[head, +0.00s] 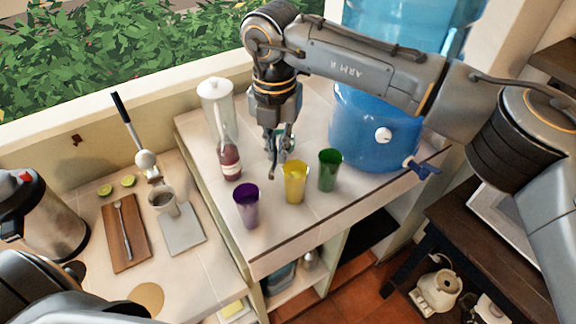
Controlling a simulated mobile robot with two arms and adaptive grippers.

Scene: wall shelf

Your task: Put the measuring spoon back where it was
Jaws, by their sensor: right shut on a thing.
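My right gripper (281,158) hangs over the white tiled counter, behind the yellow cup, with its fingers pointing down. It is shut on a small teal thing (273,143), mostly hidden by the fingers; I cannot tell if this is the measuring spoon. A spoon (123,230) lies on a brown wooden board (135,253) at the left.
Purple (247,206), yellow (294,184) and green (329,170) cups stand close in front of my right gripper. A bottle (229,160), a white-lidded jar (214,105) and a blue water dispenser (370,130) flank it. The counter's front strip is clear.

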